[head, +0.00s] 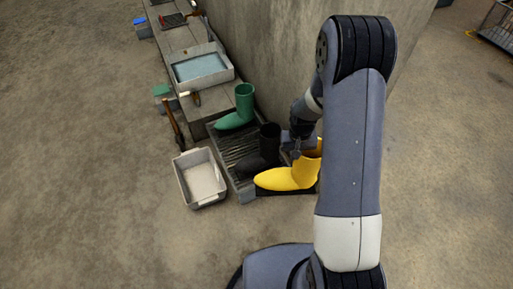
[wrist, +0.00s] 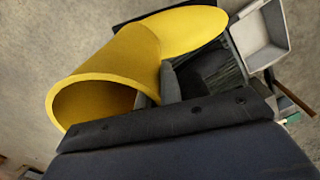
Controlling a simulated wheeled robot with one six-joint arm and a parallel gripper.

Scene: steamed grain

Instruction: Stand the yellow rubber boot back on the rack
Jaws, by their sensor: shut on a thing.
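The yellow rubber boot (head: 286,179) is at the near end of the dark slatted rack (head: 229,152), toe pointing left. It looks roughly upright; I cannot tell whether its sole touches the rack. My gripper (head: 298,151) is shut on the boot's shaft, partly hidden behind my arm in the head view. In the wrist view the fingers (wrist: 158,92) pinch the shaft wall beside the open top of the boot (wrist: 125,65). A black boot (head: 262,153) and a green boot (head: 238,110) stand upright on the rack farther back.
A white bin (head: 184,190) sits on the floor left of the rack, also in the wrist view (wrist: 262,57). A wooden-handled tool (head: 172,125) leans nearby. A bench with a tray (head: 203,80) lies beyond. A concrete wall (head: 272,50) rises behind the rack. The floor at left is clear.

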